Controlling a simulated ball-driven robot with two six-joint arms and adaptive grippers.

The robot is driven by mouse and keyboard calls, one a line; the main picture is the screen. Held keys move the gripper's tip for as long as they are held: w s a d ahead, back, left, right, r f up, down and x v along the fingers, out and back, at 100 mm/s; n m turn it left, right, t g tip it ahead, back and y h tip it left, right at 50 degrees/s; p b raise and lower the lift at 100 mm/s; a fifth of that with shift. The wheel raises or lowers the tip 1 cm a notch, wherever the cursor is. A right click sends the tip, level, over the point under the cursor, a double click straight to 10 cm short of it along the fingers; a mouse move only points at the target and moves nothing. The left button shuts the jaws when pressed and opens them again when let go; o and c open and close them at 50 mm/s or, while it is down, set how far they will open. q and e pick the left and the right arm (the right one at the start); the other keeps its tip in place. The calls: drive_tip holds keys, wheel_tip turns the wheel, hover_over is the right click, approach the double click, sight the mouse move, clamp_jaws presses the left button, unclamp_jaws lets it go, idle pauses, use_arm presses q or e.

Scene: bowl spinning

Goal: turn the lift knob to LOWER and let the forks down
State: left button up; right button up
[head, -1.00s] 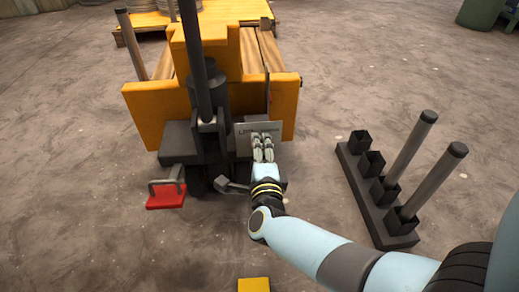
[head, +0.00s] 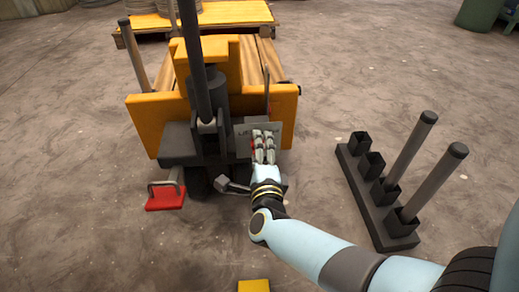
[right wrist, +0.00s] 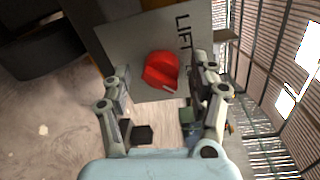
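The lift knob (right wrist: 160,70) is red and sits on a grey panel (right wrist: 125,45) marked LIFT in the right wrist view. My right gripper (right wrist: 162,80) is open, with one finger on each side of the knob and a visible gap around it. In the head view, my right gripper (head: 264,147) is at the panel on the back of the yellow truck (head: 145,118), covering most of the knob. The LOWER mark cannot be read. The forks are hidden under the wooden boards (head: 268,65). My left gripper is not in view.
A dark rack (head: 365,195) with sockets and two grey posts stands on the floor to the right. A red pedal (head: 165,198) is at the lower left of the truck. A yellow pallet (head: 230,14) lies behind. Floor between truck and rack is clear.

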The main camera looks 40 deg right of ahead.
drive_tip(key=shift+r, duration=0.15)
drive_tip(key=o, duration=0.3)
wheel_tip(320, 180, up, 10)
drive_tip(key=shift+w+f, duration=0.1)
drive_tip(key=shift+f, duration=0.05)
drive_tip(key=shift+r, duration=0.35)
drive_tip(key=c, duration=0.3)
drive_tip(key=shift+f, duration=0.15)
drive_tip(key=shift+f, duration=0.2)
